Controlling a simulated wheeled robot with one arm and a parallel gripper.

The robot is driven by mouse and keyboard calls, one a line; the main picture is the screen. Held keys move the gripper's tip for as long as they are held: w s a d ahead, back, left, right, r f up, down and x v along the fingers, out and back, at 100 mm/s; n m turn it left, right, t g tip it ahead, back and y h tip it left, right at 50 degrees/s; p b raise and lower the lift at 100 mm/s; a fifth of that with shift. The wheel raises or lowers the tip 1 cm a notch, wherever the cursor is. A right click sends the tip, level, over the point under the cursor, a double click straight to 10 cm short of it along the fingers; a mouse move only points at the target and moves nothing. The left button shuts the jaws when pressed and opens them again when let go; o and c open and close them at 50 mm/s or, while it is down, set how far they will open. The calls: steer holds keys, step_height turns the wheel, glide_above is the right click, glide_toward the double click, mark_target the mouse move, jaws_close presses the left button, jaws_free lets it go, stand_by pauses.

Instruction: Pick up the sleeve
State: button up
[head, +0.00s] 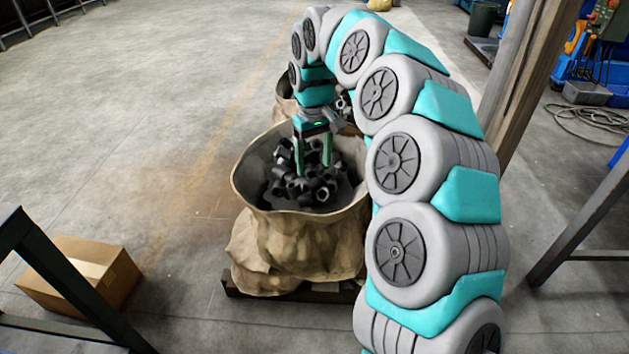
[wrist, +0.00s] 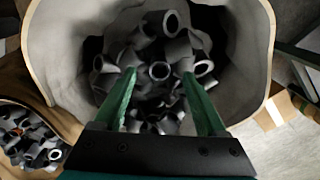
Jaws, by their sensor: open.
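Several dark grey sleeves (head: 302,188) lie heaped in an open, tan sack-like container (head: 257,193) in the head view. They look like short hollow tubes. In the wrist view one sleeve (wrist: 160,71) shows its open end between and just beyond the fingertips. My gripper (head: 313,165) points down into the container over the heap. In the wrist view its two green fingers (wrist: 158,74) are apart with nothing clearly held between them. I cannot tell whether the fingertips touch any sleeve. The lower sleeves are hidden under the upper ones.
A second sack (head: 283,105) stands behind the first; the wrist view shows more sleeves (wrist: 30,135) in a sack at left. A cardboard box (head: 85,270) lies on the floor at left. A wooden post (head: 520,80) stands at right. The floor at upper left is clear.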

mark_target(313, 175)
steer(key=shift+w+a+f, duration=0.1)
steer(key=shift+w+f, duration=0.05)
steer(key=shift+f, duration=1.2)
steer(key=shift+w+a+f, duration=0.1)
steer(key=shift+w+f, duration=0.05)
steer(key=shift+f, duration=1.2)
jaws_close()
